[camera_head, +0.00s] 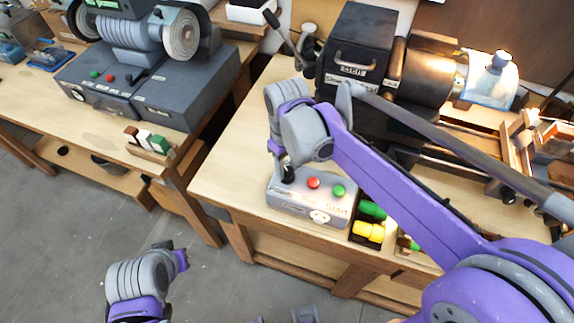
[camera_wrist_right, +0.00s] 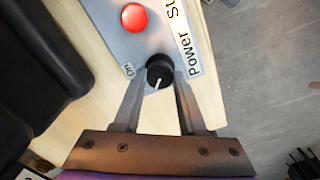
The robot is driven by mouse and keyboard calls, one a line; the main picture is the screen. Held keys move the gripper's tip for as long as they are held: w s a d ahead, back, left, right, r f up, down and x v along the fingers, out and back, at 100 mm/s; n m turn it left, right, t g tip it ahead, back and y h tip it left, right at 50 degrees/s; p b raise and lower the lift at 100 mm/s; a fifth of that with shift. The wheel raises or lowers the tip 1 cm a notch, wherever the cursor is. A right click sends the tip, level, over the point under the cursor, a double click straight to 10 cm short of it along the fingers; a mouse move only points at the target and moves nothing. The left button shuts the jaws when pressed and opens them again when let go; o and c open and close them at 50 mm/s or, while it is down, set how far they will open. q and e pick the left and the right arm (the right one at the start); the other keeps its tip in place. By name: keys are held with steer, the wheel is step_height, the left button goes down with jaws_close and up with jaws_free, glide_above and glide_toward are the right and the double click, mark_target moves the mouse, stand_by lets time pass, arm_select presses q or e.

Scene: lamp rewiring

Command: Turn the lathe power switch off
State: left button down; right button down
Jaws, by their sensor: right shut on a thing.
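The lathe's grey control box (camera_head: 310,207) stands on the bench's front corner, with a red button (camera_head: 313,183), a green button (camera_head: 339,190) and a black power switch knob. In the right wrist view the knob (camera_wrist_right: 159,71) has a white pointer line directed towards my gripper's palm. An "On" label (camera_wrist_right: 128,70) is beside it; no "Off" label is visible. My right gripper (camera_head: 288,172) is shut on the knob, one finger on each side, also seen in the right wrist view (camera_wrist_right: 158,88). My left arm is low at the left; its fingers cannot be made out.
The lathe (camera_head: 365,60) stands behind the box, partly hidden by my right arm. Green and yellow items (camera_head: 368,231) sit right of the box. A second bench (camera_head: 95,120) with a grinding machine (camera_head: 135,35) is at left; floor lies between.

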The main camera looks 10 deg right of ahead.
mark_target(287, 171)
steer(key=shift+c, duration=2.3)
jaws_free()
step_height(287, 171, up, 11)
steer(key=shift+p, duration=0.35)
steer(key=shift+f, duration=0.15)
